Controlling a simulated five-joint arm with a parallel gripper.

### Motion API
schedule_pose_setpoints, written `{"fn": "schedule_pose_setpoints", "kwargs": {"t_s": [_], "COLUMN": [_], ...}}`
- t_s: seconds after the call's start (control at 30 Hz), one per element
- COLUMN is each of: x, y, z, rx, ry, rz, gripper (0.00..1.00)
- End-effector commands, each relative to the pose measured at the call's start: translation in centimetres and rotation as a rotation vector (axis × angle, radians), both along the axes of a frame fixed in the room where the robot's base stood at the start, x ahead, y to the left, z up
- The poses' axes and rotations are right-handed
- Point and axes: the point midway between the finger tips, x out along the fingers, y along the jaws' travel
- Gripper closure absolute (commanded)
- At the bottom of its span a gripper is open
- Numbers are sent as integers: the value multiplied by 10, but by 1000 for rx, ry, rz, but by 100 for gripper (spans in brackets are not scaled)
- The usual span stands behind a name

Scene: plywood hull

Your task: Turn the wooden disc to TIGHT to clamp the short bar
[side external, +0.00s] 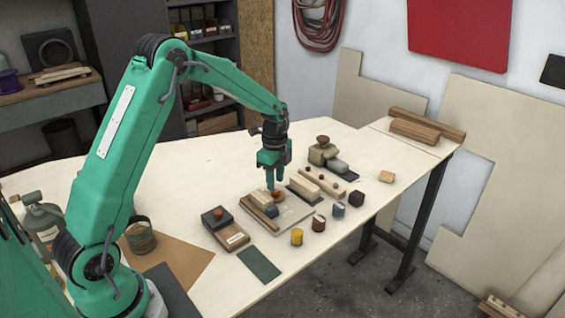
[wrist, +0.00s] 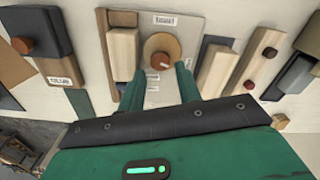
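The wooden disc (wrist: 174,41) lies on a pale board (wrist: 191,22) and carries a red-brown knob (wrist: 161,61) with a white mark. Small white labels sit above and below it; I cannot read them surely. In the side view the disc (side external: 278,197) is partly hidden below my gripper (side external: 273,184). A light wooden bar (wrist: 123,58) stands beside the disc on its left; I cannot tell whether it is clamped. My gripper (wrist: 161,70) is open and empty, pointing down, its fingers apart near the disc's lower edge. Contact cannot be told.
A dark block with a knob (side external: 215,217) and a labelled wooden block (side external: 231,236) stand left of the board. A light block (side external: 304,187) and a knobbed strip (side external: 322,183) stand right. Several small coloured pieces, including a yellow one (side external: 296,237), lie in front. The table's back left is clear.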

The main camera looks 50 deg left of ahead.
Motion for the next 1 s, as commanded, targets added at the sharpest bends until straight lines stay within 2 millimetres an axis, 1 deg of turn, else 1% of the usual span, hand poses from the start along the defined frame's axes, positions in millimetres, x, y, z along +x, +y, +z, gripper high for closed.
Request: {"fn": "schedule_pose_setpoints", "kwargs": {"t_s": [0.1,0.3,0.43,0.67,0.8,0.83,1.0], "x": [-1,0,0,0,0,0,0], "y": [0,0,0,0,0,0,0], "z": [-15,-30,-33,-33,-33,-33,-33], "rx": [-1,0,0,0,0,0,0], "ry": [3,1,-1,-1,-1,-1,-1], "rz": [0,0,0,0,0,0,3], "gripper": [66,66,66,66,94,98,98]}}
